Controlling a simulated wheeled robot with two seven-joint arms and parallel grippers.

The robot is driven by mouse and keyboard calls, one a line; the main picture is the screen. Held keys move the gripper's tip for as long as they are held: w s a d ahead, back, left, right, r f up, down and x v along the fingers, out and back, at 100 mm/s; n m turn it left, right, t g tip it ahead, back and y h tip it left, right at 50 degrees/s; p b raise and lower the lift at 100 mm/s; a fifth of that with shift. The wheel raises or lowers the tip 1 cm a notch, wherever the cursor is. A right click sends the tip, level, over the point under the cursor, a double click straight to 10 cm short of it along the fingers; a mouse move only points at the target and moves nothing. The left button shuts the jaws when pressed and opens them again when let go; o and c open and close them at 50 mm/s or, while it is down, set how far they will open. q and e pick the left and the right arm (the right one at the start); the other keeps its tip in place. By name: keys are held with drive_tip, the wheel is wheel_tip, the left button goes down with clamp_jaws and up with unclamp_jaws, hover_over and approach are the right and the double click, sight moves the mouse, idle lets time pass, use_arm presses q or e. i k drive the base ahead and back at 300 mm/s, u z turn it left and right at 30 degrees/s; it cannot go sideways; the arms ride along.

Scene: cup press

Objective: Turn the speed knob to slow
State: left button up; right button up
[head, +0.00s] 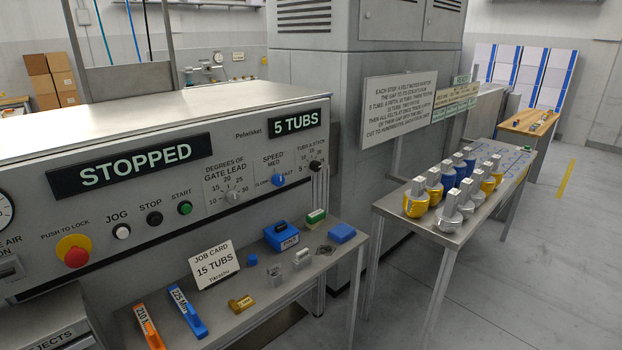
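The blue speed knob (278,180) is on the front panel of the machine, under the label "SPEED MED". Smaller words, partly legible as slow and fast, sit to either side of it. The exact direction of its pointer is too small to tell. A display (134,166) on the same panel reads "STOPPED". Neither of my grippers shows in the head view.
The panel also holds a gate lead dial (233,196), a tubs dial (315,165), several push buttons and a red stop button (75,255). Below, a shelf carries a job card (213,265) and blue and orange tools. A side table (392,207) stands right.

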sight(278, 180)
drive_tip(key=z, duration=0.15)
drive_tip(key=i, duration=0.85)
drive_tip(key=u, duration=0.9)
drive_tip(key=i, duration=0.55)
drive_tip(key=u, duration=0.6)
